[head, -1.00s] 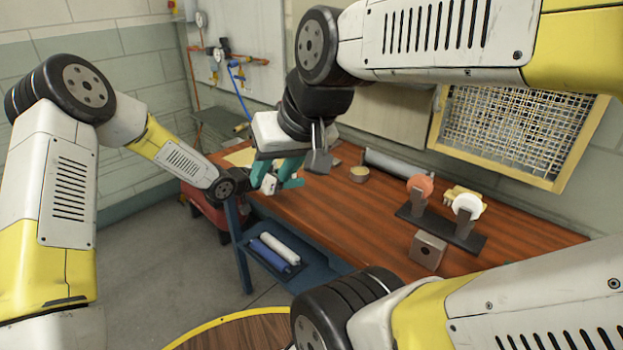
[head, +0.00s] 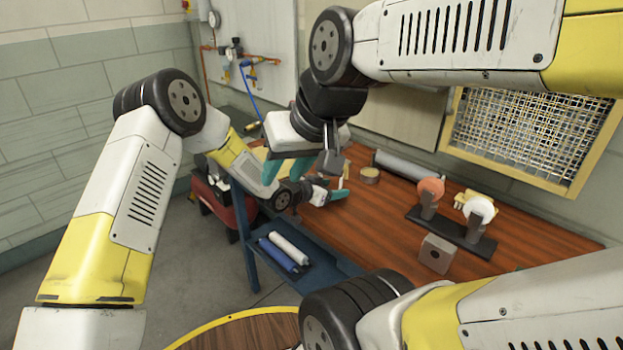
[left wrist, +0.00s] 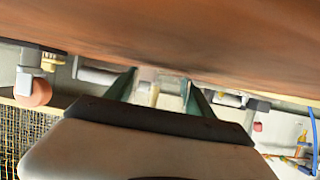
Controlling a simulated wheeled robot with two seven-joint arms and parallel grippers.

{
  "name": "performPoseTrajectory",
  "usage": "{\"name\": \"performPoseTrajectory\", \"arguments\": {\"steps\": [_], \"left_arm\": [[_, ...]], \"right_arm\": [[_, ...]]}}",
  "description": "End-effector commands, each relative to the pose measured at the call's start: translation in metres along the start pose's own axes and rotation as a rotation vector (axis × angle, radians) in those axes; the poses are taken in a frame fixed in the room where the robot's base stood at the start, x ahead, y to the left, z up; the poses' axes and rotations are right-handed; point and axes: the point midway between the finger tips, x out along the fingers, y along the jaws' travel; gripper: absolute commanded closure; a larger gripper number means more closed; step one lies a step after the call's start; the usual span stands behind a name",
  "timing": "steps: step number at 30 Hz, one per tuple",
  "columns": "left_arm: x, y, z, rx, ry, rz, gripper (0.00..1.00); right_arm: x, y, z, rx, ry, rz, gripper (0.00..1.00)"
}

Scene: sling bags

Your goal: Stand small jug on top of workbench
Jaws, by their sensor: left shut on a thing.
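The small jug (left wrist: 158,88) looks like clear glass. In the left wrist view it stands between the two teal fingers of my left gripper (left wrist: 160,88), which is shut on it. In the head view my left gripper (head: 338,186) is low over the wooden top of the workbench (head: 385,228), and the jug is hard to make out there. I cannot tell whether its base touches the wood. My right gripper (head: 287,172) hangs fingers down, left of the left gripper in the head view. Its teal fingers are apart, with nothing visible between them.
A round tin (head: 370,175) and a grey roll (head: 405,167) lie toward the back of the bench. The lower blue shelf (head: 318,275) holds two rolls.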

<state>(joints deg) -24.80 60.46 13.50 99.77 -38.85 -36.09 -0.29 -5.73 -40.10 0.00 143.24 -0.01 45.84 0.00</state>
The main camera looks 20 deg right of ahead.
Motion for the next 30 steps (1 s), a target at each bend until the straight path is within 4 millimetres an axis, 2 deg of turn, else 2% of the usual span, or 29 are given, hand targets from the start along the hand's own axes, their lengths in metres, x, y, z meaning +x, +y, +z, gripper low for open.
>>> {"name": "performPoseTrajectory", "arguments": {"steps": [6, 7, 10, 22, 26, 30], "left_arm": [[0.001, 0.000, 0.002, -0.001, 0.000, 0.000, 0.83], [0.001, 0.000, 0.003, -0.001, -0.001, 0.000, 0.36], [0.001, 0.000, 0.002, -0.001, -0.001, 0.000, 0.16], [-0.003, 0.000, -0.001, -0.001, -0.001, 0.000, 0.16], [-0.021, -0.001, -0.001, -0.001, -0.002, 0.000, 0.16], [-0.052, -0.001, -0.001, -0.001, -0.001, -0.001, 0.16]], "right_arm": [[0.000, 0.000, 0.000, 0.000, 0.000, 0.000, 0.64], [0.000, 0.000, 0.000, 0.000, 0.000, 0.000, 0.64], [0.000, 0.000, 0.000, 0.000, 0.000, 0.000, 0.64], [0.000, 0.000, 0.000, 0.000, 0.000, 0.000, 0.64], [0.000, 0.000, 0.000, 0.000, 0.000, 0.000, 0.64], [0.000, 0.000, 0.000, 0.000, 0.000, 0.000, 0.64]]}}
